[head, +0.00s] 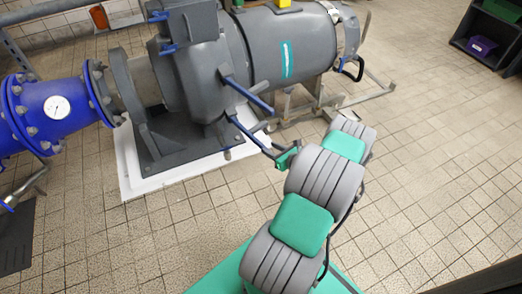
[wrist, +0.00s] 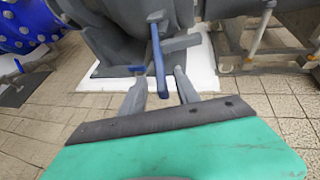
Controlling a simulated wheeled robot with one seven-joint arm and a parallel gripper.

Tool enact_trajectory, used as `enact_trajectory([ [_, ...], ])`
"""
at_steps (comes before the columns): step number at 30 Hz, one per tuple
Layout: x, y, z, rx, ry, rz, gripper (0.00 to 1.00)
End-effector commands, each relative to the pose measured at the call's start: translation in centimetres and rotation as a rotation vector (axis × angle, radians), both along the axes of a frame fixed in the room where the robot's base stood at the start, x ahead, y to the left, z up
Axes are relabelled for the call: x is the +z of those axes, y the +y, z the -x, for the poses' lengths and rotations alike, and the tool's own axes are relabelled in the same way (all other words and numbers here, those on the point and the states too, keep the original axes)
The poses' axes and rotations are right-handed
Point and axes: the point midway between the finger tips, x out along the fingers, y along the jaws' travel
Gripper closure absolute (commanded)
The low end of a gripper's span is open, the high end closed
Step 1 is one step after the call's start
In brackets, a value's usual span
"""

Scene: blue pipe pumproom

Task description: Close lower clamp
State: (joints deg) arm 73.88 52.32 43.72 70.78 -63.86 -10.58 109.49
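The upper lever (head: 248,95) sticks out toward lower right. The lower clamp lever (head: 246,133) is below it, slanting down toward my gripper (head: 283,157), which is close to its outer end. In the wrist view my gripper's two grey fingers (wrist: 162,87) are apart, pointing at the pump. A long blue lever (wrist: 158,62) appears between and above them. A short blue piece (wrist: 137,69) shows by the left fingertip. I cannot tell which lever each is, or whether the fingers touch one.
The pump stands on a white plinth (head: 190,182). A metal frame (head: 320,105) stands under the motor, and a dark shelf (head: 490,32) at the far right. Tiled floor (head: 430,130) is clear at the right.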

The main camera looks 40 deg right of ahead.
Motion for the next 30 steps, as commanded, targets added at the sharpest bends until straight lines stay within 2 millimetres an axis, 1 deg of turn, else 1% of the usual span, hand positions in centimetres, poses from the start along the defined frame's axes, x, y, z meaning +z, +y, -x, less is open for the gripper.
enact_trajectory([
  [1,-0.4,0.1,-0.9,0.006,0.0,0.003,0.62],
  [6,-1.8,0.1,-4.0,0.008,0.001,0.004,0.62],
  [9,-2.3,0.0,-5.4,0.007,0.002,0.007,0.62],
  [13,-2.5,0.0,-6.4,0.006,0.002,0.005,0.62],
  [20,-2.4,0.0,-6.4,0.006,0.003,0.005,0.62],
  [30,-2.4,0.0,-6.4,0.007,0.003,0.006,0.9],
])
